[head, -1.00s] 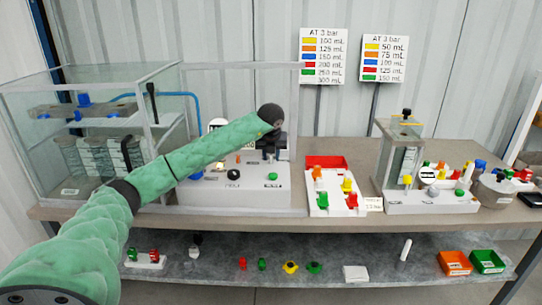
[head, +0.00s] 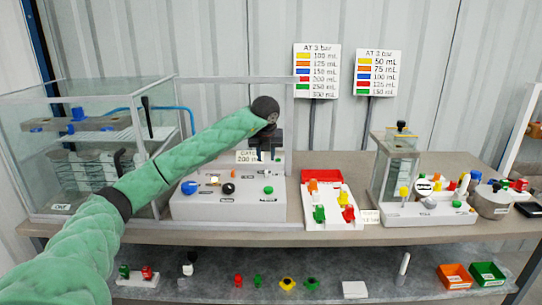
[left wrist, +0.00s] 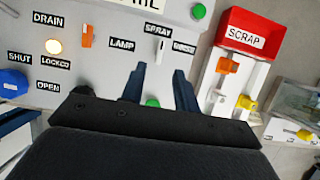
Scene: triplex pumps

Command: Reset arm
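My left arm reaches in from the left, and its gripper (head: 266,152) hangs over the back of the white control panel (head: 228,208). In the left wrist view the two dark fingers (left wrist: 158,80) are apart with nothing held between them. A green button (left wrist: 152,103) on the panel shows between the fingers, partly hidden by the gripper body. The panel carries a blue knob (left wrist: 12,84), a lit round light (left wrist: 54,46), an orange switch (left wrist: 87,36) and a white switch (left wrist: 161,41). My right gripper is in neither view.
A glass tank (head: 40,205) stands at the left. A tray with a red scrap bin (head: 322,176) and coloured parts sits right of the panel. A clear-column unit (head: 400,165) stands farther right. The lower shelf (head: 210,287) holds loose parts and orange and green bins.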

